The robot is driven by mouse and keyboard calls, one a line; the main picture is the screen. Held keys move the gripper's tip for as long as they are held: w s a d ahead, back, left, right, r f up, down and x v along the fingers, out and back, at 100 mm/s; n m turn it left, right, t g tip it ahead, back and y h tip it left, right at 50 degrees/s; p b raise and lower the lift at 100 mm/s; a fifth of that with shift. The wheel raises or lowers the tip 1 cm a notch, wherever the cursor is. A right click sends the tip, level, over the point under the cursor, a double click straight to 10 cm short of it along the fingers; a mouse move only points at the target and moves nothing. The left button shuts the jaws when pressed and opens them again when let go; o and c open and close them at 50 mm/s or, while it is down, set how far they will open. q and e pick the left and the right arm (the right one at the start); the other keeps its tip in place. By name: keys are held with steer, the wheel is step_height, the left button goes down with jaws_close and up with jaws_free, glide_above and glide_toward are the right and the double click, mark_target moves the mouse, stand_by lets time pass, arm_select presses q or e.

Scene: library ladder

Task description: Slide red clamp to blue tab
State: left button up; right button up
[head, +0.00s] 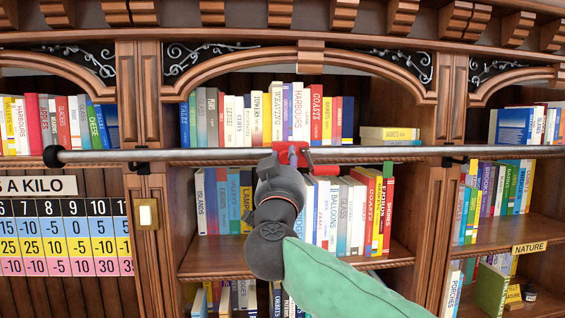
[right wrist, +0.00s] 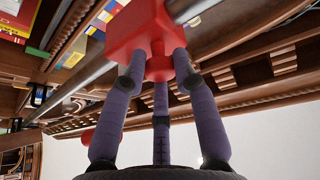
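The red clamp (head: 293,153) sits on a long grey rail (head: 400,152) in front of the bookshelves, near the middle of the head view. My right gripper (head: 272,167) reaches up to it from below. In the right wrist view its three purple fingers (right wrist: 158,72) close around the lower part of the red clamp (right wrist: 143,32), which they partly hide. A red part (head: 326,170) shows just right of the fingers below the rail. I cannot pick out a blue tab for certain. My left gripper is out of view.
The rail ends in a black knob (head: 54,157) at left. Dark brackets (head: 140,167) (head: 453,162) hold it at the wooden posts. A number chart (head: 66,237) hangs at lower left, beside a light switch (head: 147,214). Books fill the shelves behind.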

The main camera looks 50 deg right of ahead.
steer(key=o, duration=0.3)
steer(key=shift+s+a+f, duration=0.2)
steer(key=shift+s+a, duration=0.05)
steer(key=shift+a, duration=0.25)
steer(key=v, duration=1)
steer(key=shift+s+a+f, duration=0.2)
steer(key=shift+s, duration=0.05)
